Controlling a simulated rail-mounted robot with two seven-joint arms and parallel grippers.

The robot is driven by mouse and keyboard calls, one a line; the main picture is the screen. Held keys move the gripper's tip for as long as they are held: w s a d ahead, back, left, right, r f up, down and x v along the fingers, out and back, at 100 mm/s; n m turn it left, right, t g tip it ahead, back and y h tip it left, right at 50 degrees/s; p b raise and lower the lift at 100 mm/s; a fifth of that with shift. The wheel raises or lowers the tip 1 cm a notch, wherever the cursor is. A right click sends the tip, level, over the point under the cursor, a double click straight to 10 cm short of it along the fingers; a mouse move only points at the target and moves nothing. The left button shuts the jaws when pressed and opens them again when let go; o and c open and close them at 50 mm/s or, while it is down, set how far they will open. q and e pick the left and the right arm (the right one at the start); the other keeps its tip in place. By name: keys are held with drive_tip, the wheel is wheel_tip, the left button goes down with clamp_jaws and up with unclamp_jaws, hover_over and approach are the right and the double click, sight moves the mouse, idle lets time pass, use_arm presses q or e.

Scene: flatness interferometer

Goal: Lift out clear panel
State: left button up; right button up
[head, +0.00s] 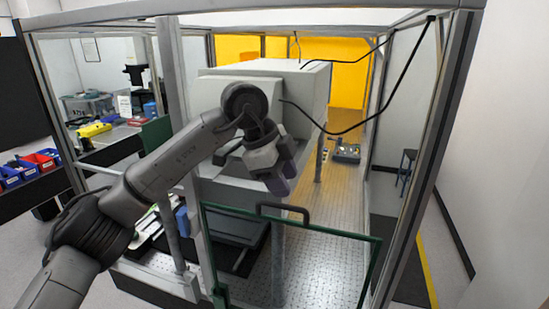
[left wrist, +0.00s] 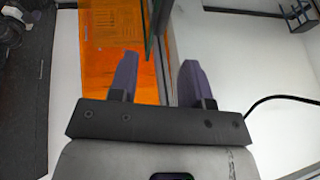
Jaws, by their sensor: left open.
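The clear panel (head: 340,235) stands upright at the front of the metal-framed enclosure. It has a green edge and a dark handle (head: 283,208) at its top. My left gripper (head: 284,181) is open and empty, its purple fingers just above the handle in the head view. In the left wrist view the open fingers (left wrist: 157,80) point toward a thin green edge (left wrist: 149,30), which looks like the panel seen nearly edge-on. I cannot tell whether the fingers touch anything. My right gripper is in neither view.
The enclosure's metal posts (head: 411,160) stand on both sides, with a large white box (head: 270,75) inside. Black cables hang at the right of the box. A bench with blue and red bins (head: 40,160) is at the left.

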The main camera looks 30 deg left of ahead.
sight(299, 208)
use_arm(q)
drive_tip(key=shift+p+x, duration=0.6)
drive_tip(key=shift+x, duration=3.2)
clamp_jaws()
drive_tip(key=c, duration=0.7)
unclamp_jaws()
clamp_jaws()
